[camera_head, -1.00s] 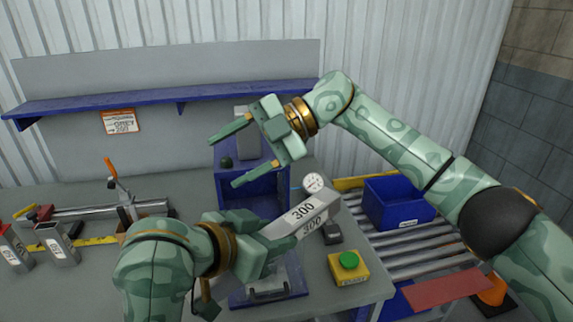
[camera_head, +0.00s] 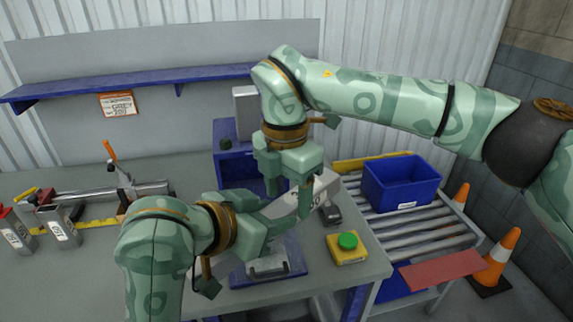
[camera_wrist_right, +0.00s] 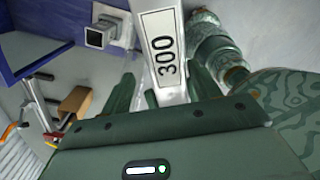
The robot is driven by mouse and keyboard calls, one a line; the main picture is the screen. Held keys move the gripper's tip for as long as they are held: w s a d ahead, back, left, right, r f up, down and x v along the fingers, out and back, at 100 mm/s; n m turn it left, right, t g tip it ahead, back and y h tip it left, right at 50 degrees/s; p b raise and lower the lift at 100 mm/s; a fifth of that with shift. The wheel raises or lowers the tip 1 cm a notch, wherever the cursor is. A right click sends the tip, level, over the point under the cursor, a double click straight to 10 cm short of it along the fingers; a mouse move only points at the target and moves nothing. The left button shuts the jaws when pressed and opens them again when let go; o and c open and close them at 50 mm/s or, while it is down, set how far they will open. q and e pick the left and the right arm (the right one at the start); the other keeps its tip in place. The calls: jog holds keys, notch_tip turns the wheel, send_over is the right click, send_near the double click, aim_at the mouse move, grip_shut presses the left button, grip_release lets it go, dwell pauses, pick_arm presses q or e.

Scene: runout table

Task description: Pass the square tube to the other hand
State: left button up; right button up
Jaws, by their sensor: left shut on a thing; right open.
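The square tube (camera_head: 324,187) is pale grey with a white "300" label and is held tilted above the table. My left gripper (camera_head: 272,217) is shut on its lower left part. My right gripper (camera_head: 288,188) points down at the tube, with its fingers open and partly covering it. In the right wrist view the tube (camera_wrist_right: 164,40) runs between the open fingers of my right gripper (camera_wrist_right: 166,88), its label facing the camera. Whether either finger touches it cannot be told.
A blue stand (camera_head: 228,165) is behind the grippers. A yellow box with a green button (camera_head: 347,248) sits at the table's right edge. A blue bin (camera_head: 402,185) rests on rollers.

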jog(key=shift+f, duration=1.45)
pick_arm(q)
jog(key=shift+s+d, duration=0.1)
pick_arm(e)
jog(key=c, duration=1.3)
pick_arm(q)
jog(key=o, duration=1.3)
pick_arm(e)
jog(key=shift+r, duration=0.1)
pick_arm(q)
jog(key=shift+o, duration=0.7)
